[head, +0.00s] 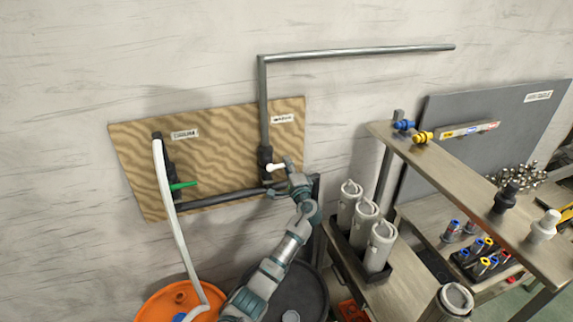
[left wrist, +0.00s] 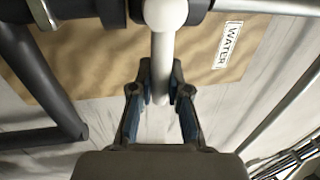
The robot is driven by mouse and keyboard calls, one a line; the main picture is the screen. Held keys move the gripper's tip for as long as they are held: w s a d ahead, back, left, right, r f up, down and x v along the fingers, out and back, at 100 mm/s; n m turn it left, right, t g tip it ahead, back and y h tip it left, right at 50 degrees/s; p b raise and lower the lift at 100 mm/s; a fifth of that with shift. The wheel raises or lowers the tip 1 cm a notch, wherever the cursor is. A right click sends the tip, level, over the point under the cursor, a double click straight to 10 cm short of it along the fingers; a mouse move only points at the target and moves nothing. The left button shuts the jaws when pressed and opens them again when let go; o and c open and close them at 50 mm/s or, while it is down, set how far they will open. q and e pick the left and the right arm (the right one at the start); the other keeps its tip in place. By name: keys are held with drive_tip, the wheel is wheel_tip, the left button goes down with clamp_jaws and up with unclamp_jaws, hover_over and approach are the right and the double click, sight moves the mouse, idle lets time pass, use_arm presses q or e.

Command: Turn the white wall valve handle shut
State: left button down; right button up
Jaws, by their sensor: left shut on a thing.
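The white valve handle (head: 276,167) is on the right-hand vertical grey pipe, in front of the wooden wall board (head: 230,135). In the head view it points right, roughly level, toward my left gripper (head: 290,168). In the left wrist view the white handle (left wrist: 163,65) runs down between the two fingers of my left gripper (left wrist: 160,90), which is shut on it. A WATER label (left wrist: 228,45) is on the board beside it. My right gripper is in neither view.
A green-handled valve (head: 183,186) with a white hose (head: 170,210) is on the left of the board. An orange drum (head: 150,308) and a dark drum (head: 310,290) stand below. A bench with white canisters (head: 365,220) and a shelf (head: 460,175) are at right.

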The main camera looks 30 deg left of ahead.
use_arm(q)
drive_tip(key=shift+d+f, duration=0.15)
drive_tip(key=shift+f, duration=0.25)
drive_tip(key=c, duration=1.1)
unclamp_jaws()
drive_tip(key=shift+w, duration=0.1)
drive_tip(key=shift+w+r, duration=0.1)
drive_tip(key=shift+w, duration=0.05)
drive_tip(key=shift+d, duration=0.1)
drive_tip(key=shift+s+d, duration=0.2)
drive_tip(key=shift+s, duration=0.05)
drive_tip(key=v, duration=1.1)
drive_tip(key=shift+d+f, duration=0.2)
drive_tip(key=shift+f, duration=0.05)
drive_tip(key=shift+a, duration=0.1)
